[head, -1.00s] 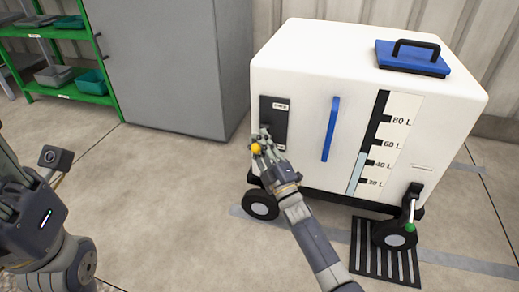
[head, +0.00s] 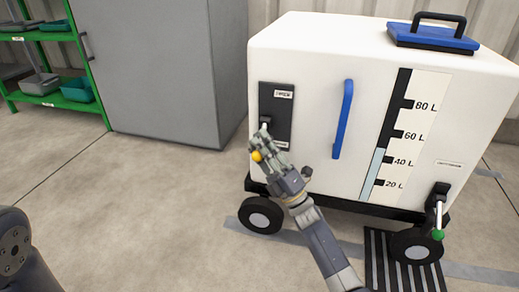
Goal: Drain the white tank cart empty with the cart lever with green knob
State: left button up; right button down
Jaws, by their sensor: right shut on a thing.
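The white tank cart (head: 310,62) stands at the right of the head view. Its gauge (head: 408,130) shows pale blue liquid to between the 40 L and 60 L marks. A lever with a green knob (head: 438,235) hangs at the cart's lower right, knob down; nothing touches it. My right gripper (head: 262,148) is at the black panel (head: 283,97) on the cart's left front, shut on the lever with a yellow knob (head: 257,156). The fingers partly hide this lever. My left gripper is out of view.
A blue upright handle (head: 343,120) is on the cart front, and a blue lid (head: 432,36) on top. A black striped grate (head: 402,277) lies under the right wheel. A grey cabinet (head: 160,70) and green shelf (head: 60,100) stand behind left. Floor at left is clear.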

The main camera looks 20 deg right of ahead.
jog(key=shift+f+n+y+b, duration=0.2)
jog(key=shift+n+y+b, duration=0.1)
jog(key=shift+n+y, duration=0.15)
jog(key=c, duration=1.6)
grip_release()
jog(key=shift+c, duration=0.2)
jog(key=v, duration=1.2)
jog(key=shift+d+r, duration=0.1)
